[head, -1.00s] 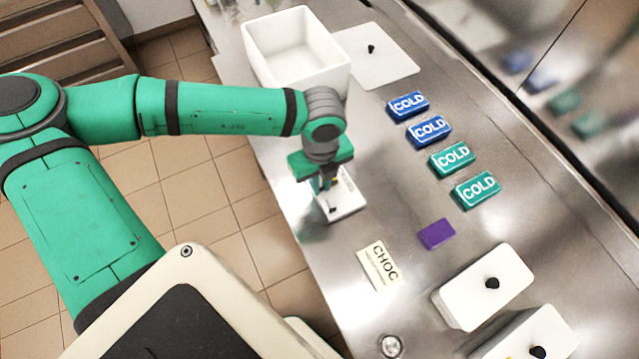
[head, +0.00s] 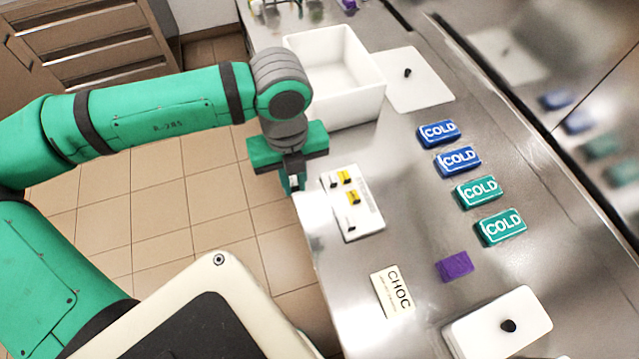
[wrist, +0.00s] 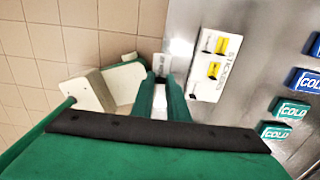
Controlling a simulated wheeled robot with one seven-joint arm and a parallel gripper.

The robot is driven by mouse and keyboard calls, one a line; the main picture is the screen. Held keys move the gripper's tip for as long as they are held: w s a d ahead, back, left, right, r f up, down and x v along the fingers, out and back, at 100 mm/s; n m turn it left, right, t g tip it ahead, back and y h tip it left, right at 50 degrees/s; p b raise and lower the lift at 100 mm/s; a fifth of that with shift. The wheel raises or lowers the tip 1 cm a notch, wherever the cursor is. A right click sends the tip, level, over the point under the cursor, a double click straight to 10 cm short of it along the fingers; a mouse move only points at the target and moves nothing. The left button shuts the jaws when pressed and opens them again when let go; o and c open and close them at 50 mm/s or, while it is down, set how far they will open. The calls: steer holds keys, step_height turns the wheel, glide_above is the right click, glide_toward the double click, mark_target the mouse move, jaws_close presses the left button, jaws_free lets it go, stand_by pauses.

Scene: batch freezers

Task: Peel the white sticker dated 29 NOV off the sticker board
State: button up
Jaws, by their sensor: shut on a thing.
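My gripper (head: 292,186) is shut on a small white sticker (wrist: 160,62). It holds the sticker just left of the counter's front edge, over the floor, apart from the board. The date on it is too small to read. The white sticker board (head: 368,222) lies flat near the counter edge, to the right of my gripper; it also shows in the wrist view (wrist: 205,86). Two yellow stickers (head: 353,198) and a white one (head: 334,182) sit on its far half. Another pale sticker (head: 350,224) is at its near end.
An open white tub (head: 335,105) and its lid (head: 425,90) stand behind the board. Blue and green COLD packs (head: 478,190) line the right. A CHOC card (head: 392,292), a purple block (head: 454,266) and a knobbed white lid (head: 480,335) lie nearer.

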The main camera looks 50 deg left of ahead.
steer(key=s+a+r, duration=0.1)
steer(key=s+r, duration=0.1)
steer(key=shift+s+a+r, duration=0.1)
steer(key=shift+s+a, duration=0.25)
steer(key=shift+a, duration=0.05)
steer(key=shift+r, duration=2.6)
